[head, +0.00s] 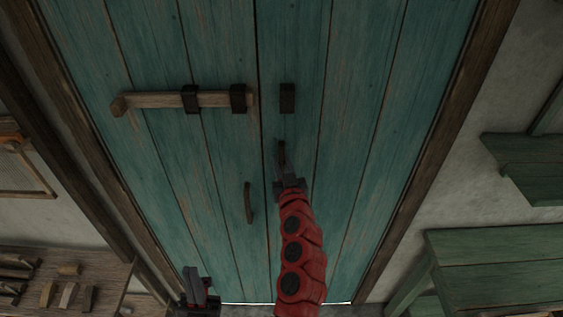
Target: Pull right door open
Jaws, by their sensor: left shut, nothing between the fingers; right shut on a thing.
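The right door (375,130) is a teal plank panel standing flush beside the left door (150,60), with a thin dark seam between them. My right gripper (282,160) is shut on the right door's dark handle (281,148), just right of the seam. The gripper and red arm hide most of that handle. The left door's curved handle (249,203) is free. The wooden bar (160,100) lies in two dark brackets on the left door, clear of the bracket (287,98) on the right door. My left gripper (194,283) is shut and empty at the bottom left.
A green bench (500,262) and a green shelf (525,158) stand to the right. A wooden table (60,262) with small wood pieces is at the lower left. Brown door posts (440,150) frame the doors.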

